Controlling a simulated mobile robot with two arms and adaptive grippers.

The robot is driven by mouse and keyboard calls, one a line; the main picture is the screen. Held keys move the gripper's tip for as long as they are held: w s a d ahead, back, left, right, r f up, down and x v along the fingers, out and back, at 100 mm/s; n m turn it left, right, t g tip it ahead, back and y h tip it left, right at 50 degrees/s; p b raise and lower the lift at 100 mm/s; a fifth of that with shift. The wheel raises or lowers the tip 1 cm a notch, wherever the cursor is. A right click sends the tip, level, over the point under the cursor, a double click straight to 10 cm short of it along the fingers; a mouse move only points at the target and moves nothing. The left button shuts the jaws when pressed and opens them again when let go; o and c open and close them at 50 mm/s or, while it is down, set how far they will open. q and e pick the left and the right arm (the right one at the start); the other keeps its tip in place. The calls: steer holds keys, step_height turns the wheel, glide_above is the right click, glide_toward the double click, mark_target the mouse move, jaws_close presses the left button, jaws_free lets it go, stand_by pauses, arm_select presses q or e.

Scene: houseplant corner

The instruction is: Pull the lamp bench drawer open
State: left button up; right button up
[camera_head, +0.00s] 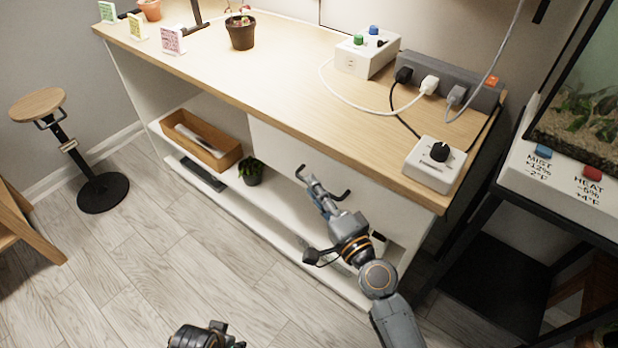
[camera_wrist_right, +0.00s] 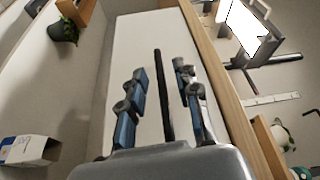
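The lamp bench drawer (camera_head: 275,143) has a plain white front under the wooden bench top (camera_head: 285,88), and it looks closed. Its black bar handle (camera_wrist_right: 163,95) shows in the wrist view, and its dark ends stick out past my gripper in the head view. My right gripper (camera_head: 312,184) is at the drawer front. Its two blue-grey fingers (camera_wrist_right: 162,92) are open, one on each side of the handle, with a visible gap to it on both sides. My left gripper (camera_head: 205,336) is at the bottom edge of the head view, partly cut off, away from the bench.
A wooden box (camera_head: 200,141) and a small potted plant (camera_head: 251,170) stand on the shelf left of the drawer. A white dial box (camera_head: 434,164) and a power strip (camera_head: 450,84) sit on the bench top. A black stand (camera_head: 500,255) is at right. The floor in front is clear.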

steer(key=shift+x, duration=1.4)
steer(key=shift+c, duration=0.4)
jaws_close()
